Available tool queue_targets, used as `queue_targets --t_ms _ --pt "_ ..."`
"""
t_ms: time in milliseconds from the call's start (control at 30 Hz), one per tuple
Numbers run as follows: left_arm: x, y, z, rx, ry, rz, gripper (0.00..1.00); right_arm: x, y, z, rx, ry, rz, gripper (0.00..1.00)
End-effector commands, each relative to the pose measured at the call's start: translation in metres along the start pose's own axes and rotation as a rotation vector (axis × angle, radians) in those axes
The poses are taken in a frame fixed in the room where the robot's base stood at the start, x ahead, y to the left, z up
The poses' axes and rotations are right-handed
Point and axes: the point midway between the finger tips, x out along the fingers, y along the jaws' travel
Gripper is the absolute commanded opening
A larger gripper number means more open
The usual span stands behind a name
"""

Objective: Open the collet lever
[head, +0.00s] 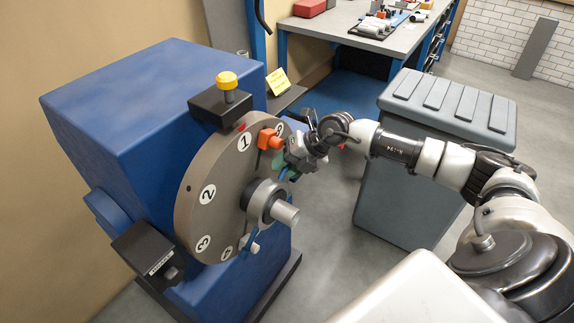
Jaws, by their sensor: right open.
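A blue machine (125,100) carries a grey round plate (215,165) with numbered white discs. A metal collar with a protruding shaft (285,213) sits low on the plate's right side. A short blue lever-like part (249,240) with a pale end hangs below the collar; I cannot tell for sure that it is the collet lever. My right gripper (290,165) is open in front of the plate's upper right, above the collar. Small green and blue parts show by its fingers; whether they touch is unclear. My left gripper is out of view.
An orange block (269,139) juts from the plate close to my right gripper. A yellow knob (227,81) tops a black block above. A grey lidded bin (420,170) stands under my right arm. A workbench (350,25) with tools is behind.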

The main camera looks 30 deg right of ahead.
Motion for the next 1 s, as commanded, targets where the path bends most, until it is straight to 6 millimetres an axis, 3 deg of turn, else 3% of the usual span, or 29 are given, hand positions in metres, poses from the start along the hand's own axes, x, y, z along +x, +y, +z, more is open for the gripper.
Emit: queue_targets --t_ms 167,633,1000 --pt "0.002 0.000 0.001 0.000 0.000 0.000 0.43 -0.010 -0.001 0.001 0.001 -0.002 -0.001 0.40" --pt "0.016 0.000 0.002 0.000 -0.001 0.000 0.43 -0.095 -0.002 0.000 0.000 -0.001 -0.003 0.40" --pt "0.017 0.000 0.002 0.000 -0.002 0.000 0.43 -0.108 0.000 0.000 0.000 0.000 0.000 0.40"
